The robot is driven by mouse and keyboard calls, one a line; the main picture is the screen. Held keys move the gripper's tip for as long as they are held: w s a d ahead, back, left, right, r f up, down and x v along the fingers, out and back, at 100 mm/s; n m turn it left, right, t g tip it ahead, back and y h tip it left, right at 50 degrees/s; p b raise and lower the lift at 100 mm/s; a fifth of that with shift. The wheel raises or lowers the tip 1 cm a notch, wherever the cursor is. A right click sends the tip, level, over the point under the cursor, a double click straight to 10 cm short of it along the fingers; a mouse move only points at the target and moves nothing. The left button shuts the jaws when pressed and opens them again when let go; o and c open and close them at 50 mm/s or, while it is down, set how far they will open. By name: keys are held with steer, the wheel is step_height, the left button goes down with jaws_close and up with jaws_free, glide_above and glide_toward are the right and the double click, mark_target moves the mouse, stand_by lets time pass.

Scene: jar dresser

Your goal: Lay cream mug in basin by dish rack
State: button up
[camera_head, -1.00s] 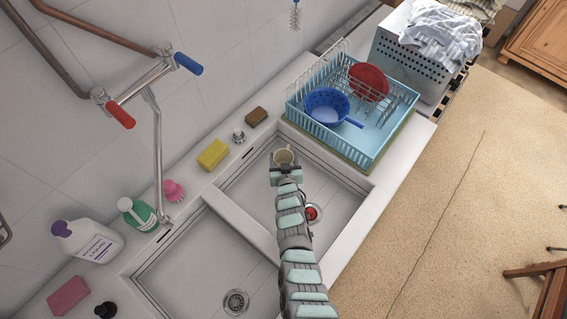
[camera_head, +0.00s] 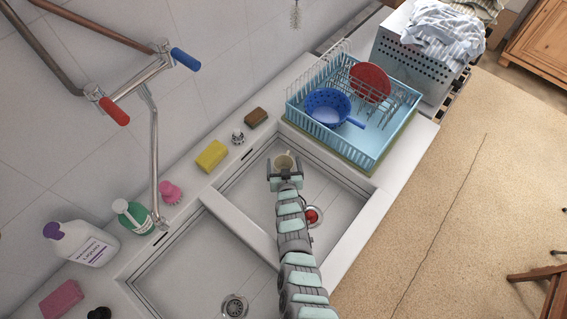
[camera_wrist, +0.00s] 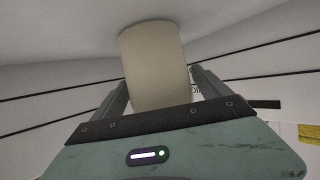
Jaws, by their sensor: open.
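The cream mug (camera_head: 284,160) is in the upper basin (camera_head: 328,190), the one by the blue dish rack (camera_head: 372,139). In the wrist view the mug (camera_wrist: 155,62) shows as a plain cream cylinder between the two fingers. My gripper (camera_head: 284,172) is open, with a finger on either side of the mug. Whether the fingers touch the mug, and whether it rests fully on the basin floor, I cannot tell. The mug's lower side is partly hidden by my gripper.
The rack holds a blue colander (camera_head: 327,107) and a red plate (camera_head: 369,82). A yellow sponge (camera_head: 212,156), brown block (camera_head: 256,117) and pink brush (camera_head: 170,192) line the back ledge. A red drain plug (camera_head: 312,216) lies in the basin. The lower basin (camera_head: 195,262) is empty.

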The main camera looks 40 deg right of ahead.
steer(key=shift+r, duration=0.25)
steer(key=shift+s+a+r+p, duration=0.2)
steer(key=shift+p, duration=0.4)
steer(key=p+v, duration=0.2)
steer(key=v, duration=0.9)
steer(key=shift+s, duration=0.25)
steer(key=shift+r, duration=0.1)
